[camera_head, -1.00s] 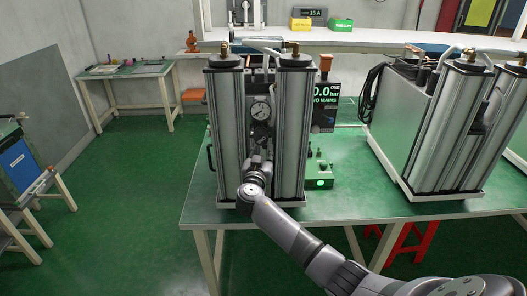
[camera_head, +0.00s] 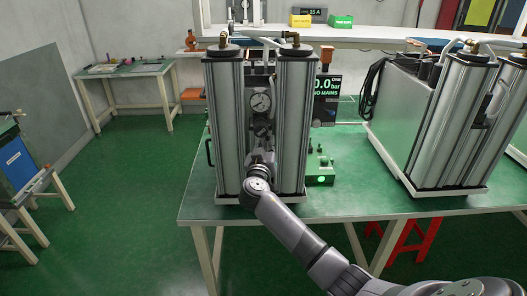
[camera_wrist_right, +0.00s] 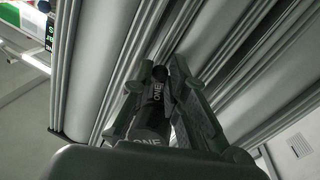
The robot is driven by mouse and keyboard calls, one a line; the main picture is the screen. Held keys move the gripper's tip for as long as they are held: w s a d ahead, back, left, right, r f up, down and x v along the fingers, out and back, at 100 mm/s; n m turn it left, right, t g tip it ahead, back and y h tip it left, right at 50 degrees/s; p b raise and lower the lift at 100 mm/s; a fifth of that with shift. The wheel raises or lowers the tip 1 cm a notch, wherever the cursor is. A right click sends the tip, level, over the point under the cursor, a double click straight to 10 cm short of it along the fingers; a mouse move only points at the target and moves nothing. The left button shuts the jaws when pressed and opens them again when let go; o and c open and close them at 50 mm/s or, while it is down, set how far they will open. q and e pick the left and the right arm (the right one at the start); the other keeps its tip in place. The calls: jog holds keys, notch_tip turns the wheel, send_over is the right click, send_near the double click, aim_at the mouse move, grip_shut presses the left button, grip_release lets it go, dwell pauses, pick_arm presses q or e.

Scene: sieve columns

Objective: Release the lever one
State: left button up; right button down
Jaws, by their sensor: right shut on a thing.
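The twin-column sieve unit (camera_head: 228,125) stands upright on the green table, with a round gauge (camera_head: 260,102) between its two metal columns. My right gripper (camera_head: 262,142) reaches into the gap between the columns, below the gauge. In the right wrist view, its two fingers (camera_wrist_right: 172,88) are closed on either side of a dark cylindrical lever marked ONE (camera_wrist_right: 153,112). The lever lies between the columns' ribbed walls. In the head view, my wrist and the columns hide most of the lever. My left gripper is not in view.
A second column unit (camera_head: 435,120) stands to the right on the same table (camera_head: 345,200). A green box with a lit button (camera_head: 320,178) and a display reading NO MAINS (camera_head: 326,100) are right of the columns.

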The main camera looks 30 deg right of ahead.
jog(key=shift+s+d+r+n, duration=0.15)
jog(key=shift+d+r+n, duration=0.1)
jog(key=shift+n, duration=0.25)
jog(key=c, duration=1.6)
grip_release()
jog(key=shift+s, duration=0.1)
jog(key=shift+f, duration=0.1)
jog(key=v, duration=1.2)
jog(key=shift+f, duration=0.15)
